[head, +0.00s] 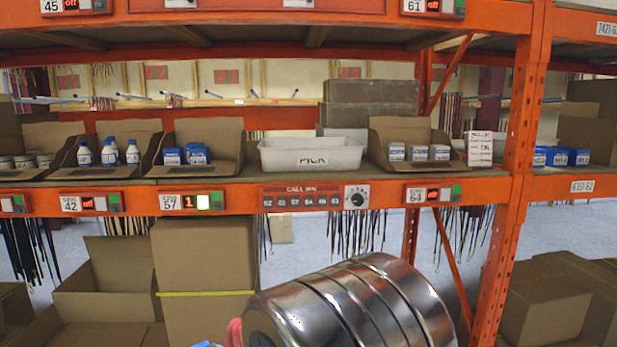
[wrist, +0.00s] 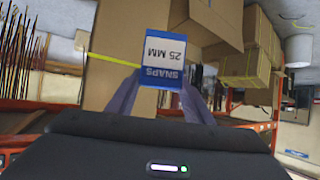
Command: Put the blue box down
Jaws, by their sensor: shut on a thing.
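My gripper (wrist: 160,88) is shut on a blue box (wrist: 163,75) with a white label, seen in the wrist view. The label reads SNAPS 25 MM and appears upside down. One finger is on each side of the box. Behind it are brown cardboard and a yellow strap. I cannot tell whether the box touches anything below it. In the head view my gripper is not clearly visible; a small blue patch (head: 203,344) shows at the bottom edge, too cut off to identify.
An orange rack shelf holds open cartons of blue boxes (head: 186,156) and bottles (head: 108,153). A white PICK tray (head: 312,170) stands mid-shelf. Below are a tall carton with a yellow strap (head: 205,250) and an open carton (head: 108,290). An orange post (head: 515,170) stands right.

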